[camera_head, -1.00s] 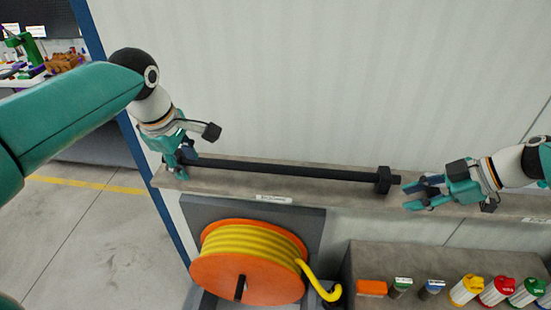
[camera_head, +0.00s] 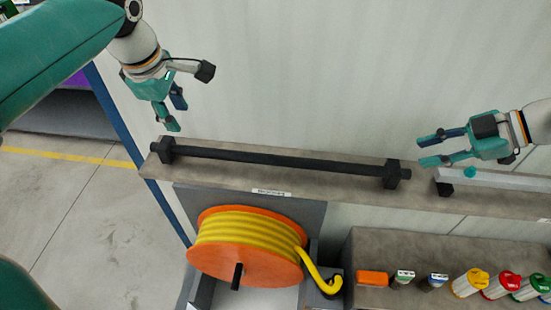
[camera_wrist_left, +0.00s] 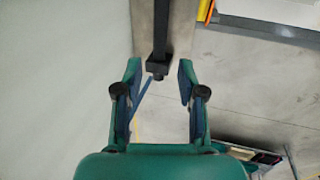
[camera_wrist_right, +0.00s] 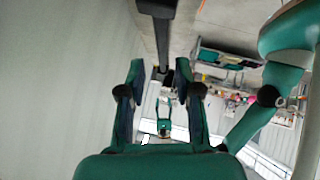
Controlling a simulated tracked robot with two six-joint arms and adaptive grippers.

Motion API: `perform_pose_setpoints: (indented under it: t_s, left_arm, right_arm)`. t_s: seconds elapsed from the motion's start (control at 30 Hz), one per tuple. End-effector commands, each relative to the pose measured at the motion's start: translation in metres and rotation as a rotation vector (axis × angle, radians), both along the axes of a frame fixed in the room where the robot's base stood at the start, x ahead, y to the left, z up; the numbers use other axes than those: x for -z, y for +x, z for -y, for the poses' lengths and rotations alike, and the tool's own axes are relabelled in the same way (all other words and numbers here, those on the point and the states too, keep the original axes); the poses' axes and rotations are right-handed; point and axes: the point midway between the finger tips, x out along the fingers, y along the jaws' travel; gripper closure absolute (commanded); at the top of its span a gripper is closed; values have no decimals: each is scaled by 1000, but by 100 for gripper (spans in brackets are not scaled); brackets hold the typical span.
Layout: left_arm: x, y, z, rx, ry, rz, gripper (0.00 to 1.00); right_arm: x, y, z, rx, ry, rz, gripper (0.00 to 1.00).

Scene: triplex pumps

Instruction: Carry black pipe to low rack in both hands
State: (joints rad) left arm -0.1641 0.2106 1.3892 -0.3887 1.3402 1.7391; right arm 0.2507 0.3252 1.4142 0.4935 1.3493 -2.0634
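The black pipe (camera_head: 280,159) lies level along a grey shelf, a black block at each end. My left gripper (camera_head: 178,114) is open and empty, above the pipe's left end. In the left wrist view the pipe's end (camera_wrist_left: 158,68) shows ahead, between the open fingers (camera_wrist_left: 158,85) but not gripped. My right gripper (camera_head: 422,152) is open and empty, up and to the right of the pipe's right end. In the right wrist view the block at that end (camera_wrist_right: 157,8) is at the top, beyond the open fingers (camera_wrist_right: 154,80).
The shelf (camera_head: 330,185) runs along a pale wall (camera_head: 330,70). A white bar (camera_head: 495,180) lies on it at right. Below stand an orange reel with yellow hose (camera_head: 247,243) and a lower ledge (camera_head: 400,250) with several coloured containers. Floor (camera_head: 60,210) is clear at left.

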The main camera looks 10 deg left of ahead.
Motion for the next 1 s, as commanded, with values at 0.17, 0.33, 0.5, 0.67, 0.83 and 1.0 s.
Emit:
perform_pose_setpoints:
  t_s: [0.17,0.33,0.5,0.67,0.83,1.0]
  left_arm:
    - [17,3,-1,-2,1,-5,60]
    - [45,11,-1,-1,2,-6,60]
    - [78,19,-1,-1,2,-7,60]
    - [109,27,-1,-2,0,-6,60]
    - [137,35,-2,-1,1,-4,60]
    - [154,40,-2,-3,0,-4,60]
  right_arm:
    - [12,3,-13,-5,1,-3,67]
    - [32,8,-34,-8,1,-4,67]
    - [55,14,-58,-6,2,-5,67]
    - [77,20,-81,-7,1,-5,67]
    - [96,25,-101,-5,0,-4,67]
    - [109,29,-114,-6,0,-1,67]
